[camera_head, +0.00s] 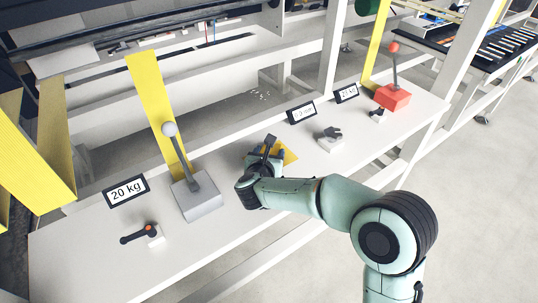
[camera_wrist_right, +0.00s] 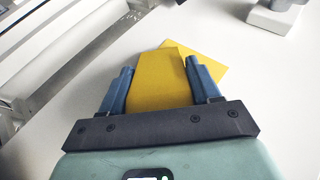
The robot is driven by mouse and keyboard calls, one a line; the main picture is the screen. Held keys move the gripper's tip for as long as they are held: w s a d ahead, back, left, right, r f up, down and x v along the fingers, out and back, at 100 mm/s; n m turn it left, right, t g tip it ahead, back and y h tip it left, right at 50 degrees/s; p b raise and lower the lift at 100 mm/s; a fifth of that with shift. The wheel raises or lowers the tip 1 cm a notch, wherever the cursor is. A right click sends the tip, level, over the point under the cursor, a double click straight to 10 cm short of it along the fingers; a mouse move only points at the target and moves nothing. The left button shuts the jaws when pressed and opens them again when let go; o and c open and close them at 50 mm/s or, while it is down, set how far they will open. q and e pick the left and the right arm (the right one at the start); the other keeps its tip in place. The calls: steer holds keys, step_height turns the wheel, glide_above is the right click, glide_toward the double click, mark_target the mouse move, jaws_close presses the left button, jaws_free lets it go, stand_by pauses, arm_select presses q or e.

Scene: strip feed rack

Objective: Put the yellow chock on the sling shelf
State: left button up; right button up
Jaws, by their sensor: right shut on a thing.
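The yellow chock (camera_wrist_right: 158,80) is between the two blue fingers of my right gripper (camera_wrist_right: 158,72) in the right wrist view, and the gripper is shut on it. Another yellow face (camera_wrist_right: 208,56) shows just beyond the right finger; I cannot tell whether it is part of the same piece. In the head view, yellow (camera_head: 290,154) shows beside my right gripper (camera_head: 266,152), low over the white shelf (camera_head: 240,236). The gripper hides much of it there. I cannot tell whether the chock touches the shelf. My left gripper is not in view.
A grey block with a lever (camera_head: 197,200) and a "20 kg" sign (camera_head: 126,191) stand to the left. A small clamp (camera_head: 329,140) and a red block with a lever (camera_head: 393,97) stand to the right. Yellow straps (camera_head: 155,105) rise behind. The front shelf strip is bare.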

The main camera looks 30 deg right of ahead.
steer(key=shift+r, duration=0.1)
steer(key=o, duration=1.2)
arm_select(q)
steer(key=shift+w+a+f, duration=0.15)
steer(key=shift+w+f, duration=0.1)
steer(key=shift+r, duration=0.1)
arm_select(e)
steer(key=v, duration=1.1)
steer(key=shift+s+a+r+p, duration=0.1)
steer(key=shift+s+a+p, duration=0.15)
steer(key=shift+p, duration=0.05)
steer(key=shift+s+a, duration=0.1)
steer(key=shift+s, duration=0.05)
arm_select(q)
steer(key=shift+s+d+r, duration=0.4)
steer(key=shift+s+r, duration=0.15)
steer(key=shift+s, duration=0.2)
